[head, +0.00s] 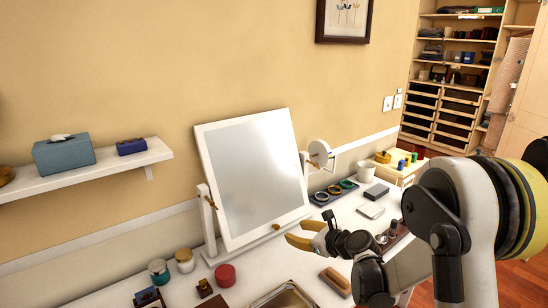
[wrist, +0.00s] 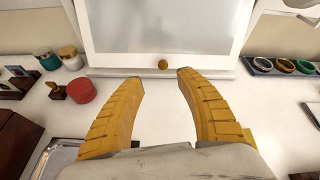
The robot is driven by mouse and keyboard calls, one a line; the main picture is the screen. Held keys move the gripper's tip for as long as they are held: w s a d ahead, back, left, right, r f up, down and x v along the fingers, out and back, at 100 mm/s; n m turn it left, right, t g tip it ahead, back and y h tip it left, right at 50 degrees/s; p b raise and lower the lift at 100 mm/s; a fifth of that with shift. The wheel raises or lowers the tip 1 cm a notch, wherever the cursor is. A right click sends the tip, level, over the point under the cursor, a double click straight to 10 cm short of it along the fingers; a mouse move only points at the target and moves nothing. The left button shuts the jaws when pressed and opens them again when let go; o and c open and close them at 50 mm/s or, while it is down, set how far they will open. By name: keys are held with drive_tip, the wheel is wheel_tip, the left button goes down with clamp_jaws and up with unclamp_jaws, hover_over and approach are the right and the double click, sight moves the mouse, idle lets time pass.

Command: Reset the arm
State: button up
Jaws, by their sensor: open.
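My gripper (head: 298,241) has yellow fingers and is held above the white dressing table, in front of the mirror. In the wrist view my gripper (wrist: 158,78) has its two fingers spread wide apart with nothing between them. The white-framed mirror (head: 248,175) stands tilted on the table; its lower frame also shows in the wrist view (wrist: 120,60) beyond the fingertips. My arm comes in from the right side of the head view, bent, and hides part of the table's right end.
A red round box (head: 225,275), jars (head: 185,260), a brown brush (head: 335,281) and a metal tray (head: 283,297) lie near the gripper. A ring tray (head: 334,191) and white cup (head: 366,171) stand to the right. A wall shelf (head: 100,180) holds a blue tissue box (head: 64,155).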

drive_tip(key=s+d+r+n+g+h, duration=0.1)
drive_tip(key=s+r+n+h, duration=0.1)
drive_tip(key=s+r+n, duration=0.4)
drive_tip(key=s+d+r+n+g+h, duration=0.1)
drive_tip(key=s+r+n, duration=0.4)
drive_tip(key=s, duration=0.4)
drive_tip(key=s+d+n+g+h, duration=0.1)
drive_tip(key=s+d+n+h, duration=0.1)
drive_tip(key=s+n, duration=0.5)
drive_tip(key=s+d+n+h, duration=0.2)
drive_tip(key=s+d+n, duration=0.3)
drive_tip(key=s, duration=0.8)
drive_tip(key=f+n, duration=0.1)
drive_tip(key=n, duration=0.2)
drive_tip(key=shift+s+d+g+h, duration=0.25)
drive_tip(key=shift+d+g+h, duration=0.05)
drive_tip(key=shift+g+h, duration=0.1)
